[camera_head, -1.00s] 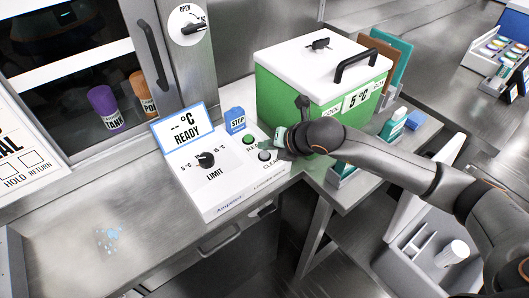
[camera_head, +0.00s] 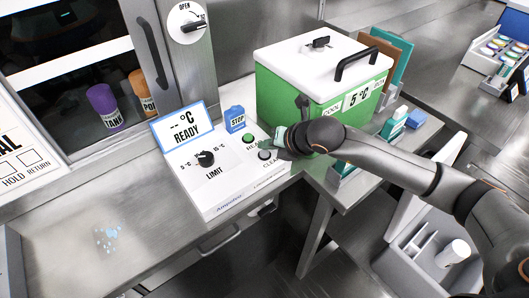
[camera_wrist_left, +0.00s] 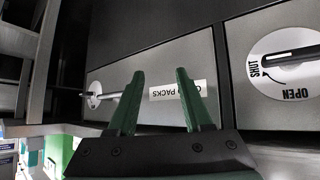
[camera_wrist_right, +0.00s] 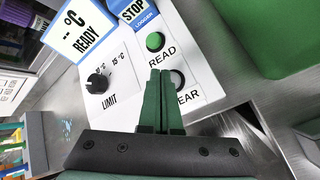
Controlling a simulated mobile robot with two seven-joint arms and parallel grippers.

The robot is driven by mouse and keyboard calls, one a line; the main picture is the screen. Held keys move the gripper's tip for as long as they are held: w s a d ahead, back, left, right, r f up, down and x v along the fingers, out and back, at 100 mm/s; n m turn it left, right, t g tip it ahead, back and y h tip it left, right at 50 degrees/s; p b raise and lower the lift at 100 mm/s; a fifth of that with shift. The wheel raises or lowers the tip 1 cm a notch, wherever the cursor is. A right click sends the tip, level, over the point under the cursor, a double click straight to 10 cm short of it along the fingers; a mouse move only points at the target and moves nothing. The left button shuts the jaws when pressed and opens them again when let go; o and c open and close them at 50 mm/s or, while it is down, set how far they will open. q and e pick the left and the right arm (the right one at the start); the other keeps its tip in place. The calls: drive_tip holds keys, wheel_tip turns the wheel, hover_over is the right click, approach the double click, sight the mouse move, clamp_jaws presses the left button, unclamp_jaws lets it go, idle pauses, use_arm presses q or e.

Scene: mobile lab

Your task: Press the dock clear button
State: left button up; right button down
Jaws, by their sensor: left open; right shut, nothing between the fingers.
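The white dock (camera_head: 228,172) stands on the steel counter, with a screen reading "-- °C READY" (camera_head: 183,128). Its dark grey clear button (camera_head: 265,155) sits below the green read button (camera_head: 248,138). In the right wrist view the clear button (camera_wrist_right: 177,78) is partly hidden behind my fingers. My right gripper (camera_head: 281,138) is shut and empty, its fingertips close over the clear button; I cannot tell whether they touch it. The fingers also show in the right wrist view (camera_wrist_right: 160,75). My left gripper (camera_wrist_left: 157,85) is open and empty, facing drawer fronts.
A green cool box (camera_head: 300,100) with a white lid stands right behind the dock. A blue stop tag (camera_head: 236,120) is at the dock's back edge. The limit knob (camera_head: 205,158) is left of the buttons. Counter to the left is mostly clear, with small blue bits (camera_head: 107,236).

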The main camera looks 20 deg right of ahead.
sight(267, 156)
drive_tip(key=shift+f, duration=0.3)
drive_tip(key=shift+f+b, duration=0.55)
drive_tip(key=shift+b, duration=0.35)
idle(0.5)
drive_tip(key=shift+r+p, duration=0.45)
drive_tip(key=shift+r, duration=0.5)
drive_tip(key=shift+r, duration=0.15)
drive_tip(key=shift+r+p, duration=1.45)
drive_tip(key=shift+r, duration=1)
drive_tip(key=shift+f, duration=0.1)
